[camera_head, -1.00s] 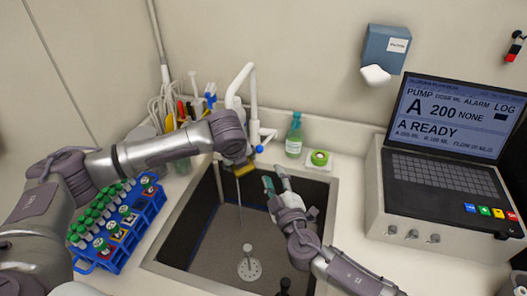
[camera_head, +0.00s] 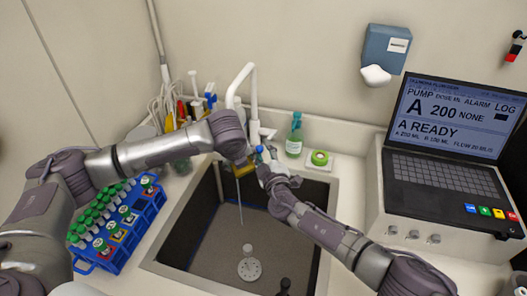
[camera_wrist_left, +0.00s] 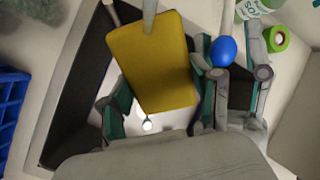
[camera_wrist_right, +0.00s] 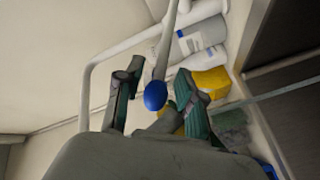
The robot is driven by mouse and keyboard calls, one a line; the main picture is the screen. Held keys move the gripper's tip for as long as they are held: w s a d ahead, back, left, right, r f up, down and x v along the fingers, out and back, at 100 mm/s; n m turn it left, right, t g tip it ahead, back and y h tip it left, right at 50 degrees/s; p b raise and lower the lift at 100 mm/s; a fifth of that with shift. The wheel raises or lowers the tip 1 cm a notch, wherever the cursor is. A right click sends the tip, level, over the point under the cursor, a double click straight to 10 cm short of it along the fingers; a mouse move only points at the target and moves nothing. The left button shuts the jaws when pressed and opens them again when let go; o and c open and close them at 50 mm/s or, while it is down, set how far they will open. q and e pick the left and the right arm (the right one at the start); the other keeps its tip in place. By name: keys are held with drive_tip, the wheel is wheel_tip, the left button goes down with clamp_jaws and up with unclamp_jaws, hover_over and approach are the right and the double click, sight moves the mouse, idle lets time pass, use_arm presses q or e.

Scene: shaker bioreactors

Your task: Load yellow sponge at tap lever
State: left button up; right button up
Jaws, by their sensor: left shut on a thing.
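The yellow sponge (camera_head: 245,185) is held over the sink by my left gripper (camera_head: 242,168). In the left wrist view the sponge (camera_wrist_left: 152,62) sits between the left gripper's fingers (camera_wrist_left: 160,98), under the tap spout (camera_wrist_left: 149,16). The tap lever's blue knob (camera_head: 259,149) is beside the white tap (camera_head: 253,92). My right gripper (camera_head: 266,167) is at the lever. In the right wrist view its fingers (camera_wrist_right: 158,92) are apart, with the blue knob (camera_wrist_right: 155,95) between them; contact is unclear. A thin bluish streak (camera_head: 240,205), apparently water, runs down below the sponge.
The sink (camera_head: 215,245) is open below both grippers. A blue tube rack (camera_head: 140,222) stands at left. A green bottle (camera_head: 294,136) and green tape roll (camera_head: 319,158) are behind the sink. A pump console (camera_head: 440,160) fills the right.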

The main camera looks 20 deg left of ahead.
clamp_jaws()
idle(0.3)
use_arm(q)
drive_tip(key=shift+d, duration=0.1)
use_arm(e)
drive_tip(key=shift+r+h, duration=0.25)
drive_tip(key=shift+h, duration=0.05)
drive_tip(key=shift+w+r+m+g, duration=0.25)
drive_tip(key=shift+w+r+g, duration=0.1)
drive_tip(key=shift+r, duration=0.25)
drive_tip(key=shift+w+r+m+g, duration=0.25)
drive_tip(key=shift+w+r+g, duration=0.1)
drive_tip(key=shift+r, duration=0.2)
unclamp_jaws()
drive_tip(key=shift+s, duration=0.15)
